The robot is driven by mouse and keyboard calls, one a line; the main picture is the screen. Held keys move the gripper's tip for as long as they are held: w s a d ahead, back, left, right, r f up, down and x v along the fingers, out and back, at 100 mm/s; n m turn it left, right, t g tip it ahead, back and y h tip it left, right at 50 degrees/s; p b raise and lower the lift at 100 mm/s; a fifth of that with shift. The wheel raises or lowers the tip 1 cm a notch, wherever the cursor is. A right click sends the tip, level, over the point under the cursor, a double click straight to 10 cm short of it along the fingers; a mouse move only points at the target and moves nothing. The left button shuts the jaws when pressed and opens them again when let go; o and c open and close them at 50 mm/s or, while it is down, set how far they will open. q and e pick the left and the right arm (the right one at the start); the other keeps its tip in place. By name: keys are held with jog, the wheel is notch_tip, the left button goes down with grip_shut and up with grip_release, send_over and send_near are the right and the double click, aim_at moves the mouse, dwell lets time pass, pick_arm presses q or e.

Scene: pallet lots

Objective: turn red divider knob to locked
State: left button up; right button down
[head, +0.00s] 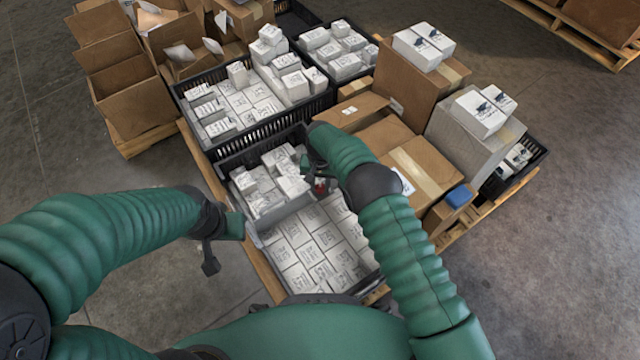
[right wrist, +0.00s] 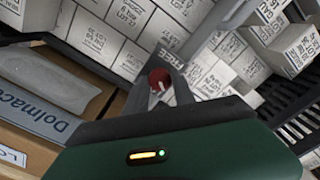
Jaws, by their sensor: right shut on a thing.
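The red divider knob (right wrist: 159,77) shows in the right wrist view between the dark fingers of my right gripper (right wrist: 155,92), with a small pale mark on it. The gripper is shut on the knob. A grey strip beside it carries the letters "FREE" (right wrist: 171,41); the rest of the marking is hidden. In the head view the knob (head: 321,187) is a small red spot under my right gripper (head: 316,182), inside the front black crate (head: 232,160). My left gripper (head: 211,258) hangs left of the crate, apart from it; its finger gap is unclear.
White boxes (head: 318,240) fill the front crate. Another crate with white boxes (head: 240,105) stands behind it. Cardboard cartons (head: 375,145) stand close on the right, with a blue item (head: 459,196) among them. Open cartons (head: 120,75) are at back left. The floor at left is clear.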

jog(key=shift+m, duration=2.3)
jog(key=c, duration=1.1)
grip_release()
jog(key=shift+o, duration=0.2)
jog(key=shift+r, duration=0.1)
notch_tip(320, 180, up, 16)
jog(key=p, duration=0.7)
jog(key=shift+r, duration=0.25)
